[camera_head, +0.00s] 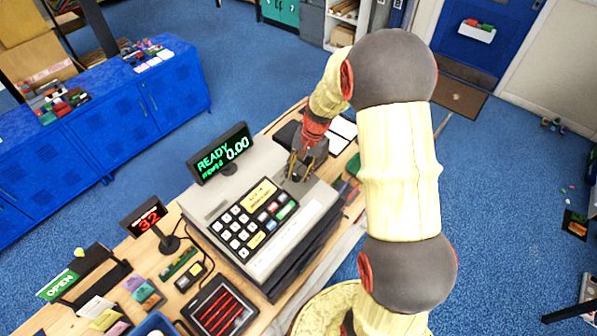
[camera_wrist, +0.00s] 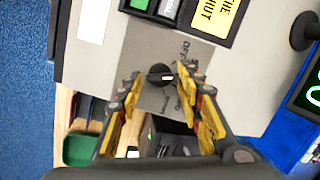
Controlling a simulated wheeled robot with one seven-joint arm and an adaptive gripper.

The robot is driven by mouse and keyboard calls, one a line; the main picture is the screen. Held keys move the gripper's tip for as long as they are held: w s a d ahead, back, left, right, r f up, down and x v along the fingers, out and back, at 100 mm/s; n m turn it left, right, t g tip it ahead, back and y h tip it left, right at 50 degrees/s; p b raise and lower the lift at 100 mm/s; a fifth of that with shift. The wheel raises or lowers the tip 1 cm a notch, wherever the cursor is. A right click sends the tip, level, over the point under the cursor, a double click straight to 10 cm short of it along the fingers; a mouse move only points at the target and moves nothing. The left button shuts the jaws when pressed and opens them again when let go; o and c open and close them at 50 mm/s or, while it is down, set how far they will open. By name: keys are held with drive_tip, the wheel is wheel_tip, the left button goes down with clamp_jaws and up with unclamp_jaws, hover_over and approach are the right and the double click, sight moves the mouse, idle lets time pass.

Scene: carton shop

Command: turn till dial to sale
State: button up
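The till (camera_head: 307,203) is a grey register on the wooden counter, with a keypad on its sloped top. Its dial (camera_wrist: 160,75) is a small black round knob on a grey plate in the wrist view. Printed lettering surrounds the dial; "OFF" reads at its upper right, and the other words are too blurred or covered to read. My gripper (camera_wrist: 157,80) is open, with its yellow-padded fingers on either side of the dial. The right finger is very close to the knob; I cannot tell whether it touches. In the head view my gripper (camera_head: 303,165) hides the dial.
A display (camera_head: 222,153) reading "READY 0.00" stands behind the till. A small red "32" display (camera_head: 146,218), an OPEN sign (camera_head: 57,284) and a black tray with red slats (camera_head: 217,307) are at the left. Blue cabinets (camera_head: 110,118) stand across the open floor.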

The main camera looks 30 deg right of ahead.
drive_tip(key=shift+o, duration=0.8)
drive_tip(key=v, duration=1.2)
drive_tip(key=shift+d, duration=0.1)
drive_tip(key=s+a+f+n+t+b, duration=0.1)
drive_tip(key=s+a+n+b, duration=0.2)
drive_tip(key=s+b, duration=0.3)
drive_tip(key=s+a+f+n+t+h+b, duration=0.1)
drive_tip(key=s+a+n+t+b, duration=0.1)
drive_tip(key=s+a+b, duration=0.4)
drive_tip(key=s+a+f+n+t+h+b, duration=0.1)
drive_tip(key=s+a+n+b, duration=0.3)
drive_tip(key=s+b, duration=0.3)
drive_tip(key=s+a, duration=0.1)
drive_tip(key=s, duration=0.3)
drive_tip(key=shift+s+f+t, duration=0.2)
drive_tip(key=shift+s+t, duration=0.2)
drive_tip(key=shift+a, duration=0.1)
